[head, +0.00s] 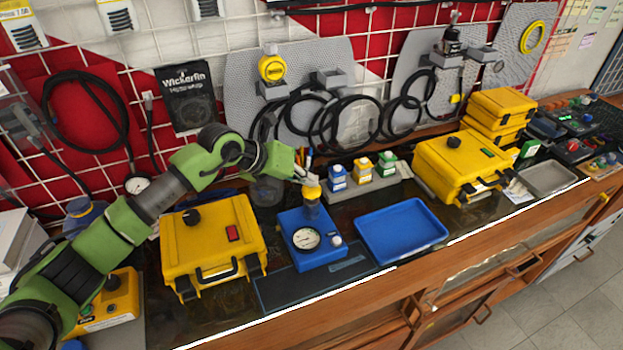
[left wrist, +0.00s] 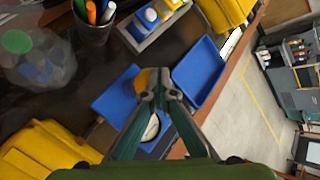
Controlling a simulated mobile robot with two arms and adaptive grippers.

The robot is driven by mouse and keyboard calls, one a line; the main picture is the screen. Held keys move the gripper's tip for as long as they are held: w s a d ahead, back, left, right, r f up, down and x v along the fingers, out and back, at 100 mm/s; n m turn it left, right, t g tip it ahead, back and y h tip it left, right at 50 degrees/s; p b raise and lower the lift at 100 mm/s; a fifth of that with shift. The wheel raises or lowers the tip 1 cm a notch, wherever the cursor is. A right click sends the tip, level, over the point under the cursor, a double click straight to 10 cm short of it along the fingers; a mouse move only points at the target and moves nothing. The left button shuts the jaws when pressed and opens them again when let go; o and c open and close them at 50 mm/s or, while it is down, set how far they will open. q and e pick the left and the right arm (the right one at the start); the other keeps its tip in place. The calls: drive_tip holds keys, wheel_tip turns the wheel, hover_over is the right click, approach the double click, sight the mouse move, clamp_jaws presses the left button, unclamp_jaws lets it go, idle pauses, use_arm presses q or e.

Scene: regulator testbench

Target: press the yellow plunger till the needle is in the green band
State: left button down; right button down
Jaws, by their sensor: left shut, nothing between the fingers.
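The yellow plunger (head: 312,193) tops a dark cylinder on the blue regulator block (head: 318,258). The round white gauge (head: 306,238) is on the block's front; its needle and green band are too small to read. My left gripper (head: 308,180) is shut and empty, with its fingertips right at or just above the plunger; I cannot tell if they touch. In the left wrist view the shut fingertips (left wrist: 158,84) overlap the yellow plunger (left wrist: 142,79), and the gauge (left wrist: 151,128) is partly hidden between the fingers. My right gripper is not in view.
An empty blue tray (head: 402,230) lies right of the block. A yellow case (head: 208,240) stands to the left. Behind are a rack of small blue, yellow and green bottles (head: 362,170) and a pen cup (left wrist: 92,22). The bench's front edge is close.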

sight(309, 188)
use_arm(q)
drive_tip(key=shift+r+p, duration=0.85)
drive_tip(key=shift+r, duration=0.85)
drive_tip(key=shift+r+p, duration=1.3)
drive_tip(key=shift+r, duration=1.25)
